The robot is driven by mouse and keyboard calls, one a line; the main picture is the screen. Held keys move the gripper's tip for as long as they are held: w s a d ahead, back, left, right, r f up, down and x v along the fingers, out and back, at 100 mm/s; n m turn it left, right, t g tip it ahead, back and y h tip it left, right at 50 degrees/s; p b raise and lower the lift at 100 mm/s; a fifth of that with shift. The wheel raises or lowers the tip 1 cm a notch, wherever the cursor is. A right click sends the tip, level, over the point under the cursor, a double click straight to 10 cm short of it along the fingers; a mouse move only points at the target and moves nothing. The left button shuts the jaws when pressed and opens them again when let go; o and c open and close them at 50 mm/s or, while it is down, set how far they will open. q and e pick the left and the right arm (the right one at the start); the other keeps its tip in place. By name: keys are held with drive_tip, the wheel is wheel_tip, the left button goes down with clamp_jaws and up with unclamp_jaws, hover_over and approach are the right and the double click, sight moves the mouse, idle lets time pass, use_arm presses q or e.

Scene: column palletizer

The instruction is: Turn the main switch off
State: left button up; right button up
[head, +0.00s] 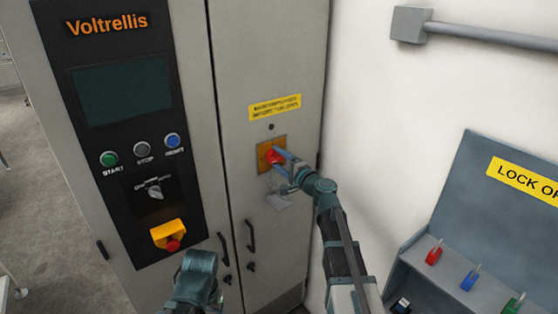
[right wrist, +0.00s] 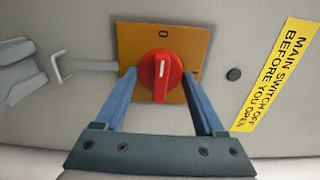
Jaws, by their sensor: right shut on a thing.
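The main switch is a red rotary knob (head: 272,157) on an orange plate (head: 264,147) on the grey cabinet's right door. In the right wrist view the knob (right wrist: 160,78) has a white mark that points towards the "0" at the plate's top edge (right wrist: 190,37). My right gripper (head: 277,158) is at the knob, its two blue fingers (right wrist: 159,78) on either side and shut on it. My left gripper (head: 196,278) is low in front of the cabinet, away from the switch; its fingers are not clearly visible.
A yellow warning label (head: 275,107) is above the switch. The left door has a control panel with a dark screen (head: 124,91), buttons and a red emergency stop (head: 172,244). Door handles (head: 250,236) stick out below. A lockout station (head: 480,230) with coloured padlocks stands at right.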

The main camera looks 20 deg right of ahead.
idle(0.5)
drive_tip(key=o, duration=1.3)
drive_tip(key=shift+o, duration=0.2)
drive_tip(key=v, duration=1.3)
drive_tip(key=shift+s, duration=0.4)
drive_tip(key=x, duration=1.3)
drive_tip(key=shift+w, duration=0.45)
